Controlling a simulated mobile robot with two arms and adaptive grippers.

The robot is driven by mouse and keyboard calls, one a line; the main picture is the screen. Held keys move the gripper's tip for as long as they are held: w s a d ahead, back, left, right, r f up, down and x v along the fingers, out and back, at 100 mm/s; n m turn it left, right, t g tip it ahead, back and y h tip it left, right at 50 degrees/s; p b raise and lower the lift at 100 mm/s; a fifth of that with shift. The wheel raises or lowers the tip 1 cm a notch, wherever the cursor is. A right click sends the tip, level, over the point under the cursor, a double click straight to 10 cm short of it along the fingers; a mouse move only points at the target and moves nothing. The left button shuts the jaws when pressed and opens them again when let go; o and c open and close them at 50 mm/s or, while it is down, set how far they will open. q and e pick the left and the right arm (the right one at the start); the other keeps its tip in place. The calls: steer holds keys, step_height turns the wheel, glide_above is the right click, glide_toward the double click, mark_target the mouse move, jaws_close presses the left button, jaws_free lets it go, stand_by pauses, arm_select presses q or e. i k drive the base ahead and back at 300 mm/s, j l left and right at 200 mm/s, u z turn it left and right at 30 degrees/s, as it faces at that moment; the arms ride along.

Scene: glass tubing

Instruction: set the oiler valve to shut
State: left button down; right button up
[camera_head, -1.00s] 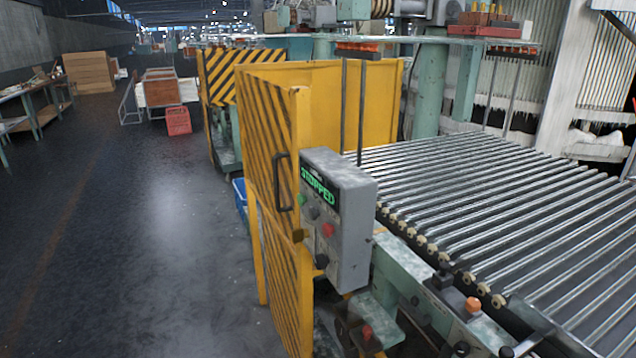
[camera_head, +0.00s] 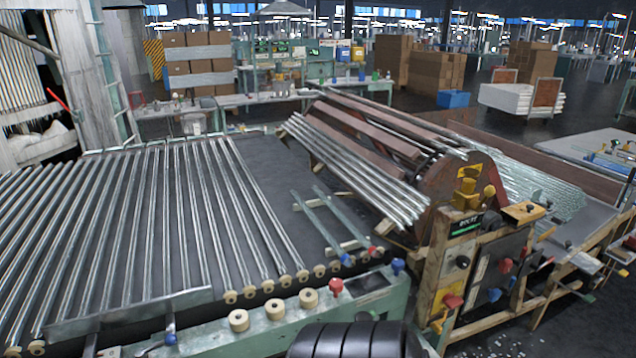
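A wooden-framed control stand (camera_head: 437,263) is at the right of the head view, beside the tube rack. A yellow fitting (camera_head: 467,190) sits on top of it and may be the oiler; I cannot be sure. A red and yellow handle (camera_head: 446,310) is low on the stand's front, and I cannot tell whether it is the oiler valve or how it is set. Neither of my grippers is in view. A black ribbed part at the bottom middle seems to be mine.
A roller conveyor (camera_head: 130,220) fills the left, with a green front rail (camera_head: 270,335) carrying knobs. A rack of glass tubes (camera_head: 360,170) stands behind. Workbenches and brown cartons (camera_head: 420,65) are farther back. Dark floor shows at the lower right.

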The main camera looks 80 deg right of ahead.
mark_target(476, 205)
steer(key=z, duration=3.45)
